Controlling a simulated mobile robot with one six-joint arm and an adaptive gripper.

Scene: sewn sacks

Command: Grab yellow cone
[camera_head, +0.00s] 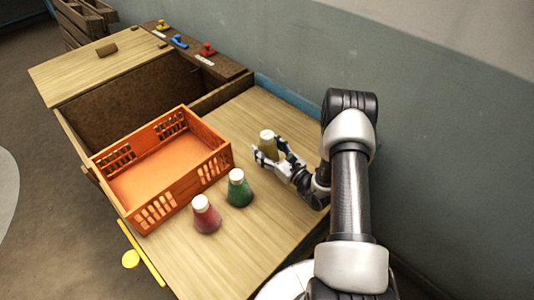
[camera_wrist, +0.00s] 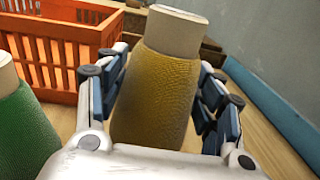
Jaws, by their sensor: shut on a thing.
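The yellow cone (camera_head: 268,146) is a dark-yellow textured sack with a pale, flat top, upright at the right of the wooden table. In the wrist view the yellow cone (camera_wrist: 157,95) fills the middle between the fingers. My gripper (camera_head: 267,153) is shut on it, with one finger on each side. In the wrist view my gripper (camera_wrist: 158,100) hides the cone's lower end. I cannot tell whether the cone's base touches the table.
A green cone (camera_head: 239,188) and a red cone (camera_head: 205,215) stand left of my gripper. An empty orange crate (camera_head: 217,165) stands further left. A wall (camera_head: 440,120) runs close along the right. The table's front (camera_head: 228,255) is clear.

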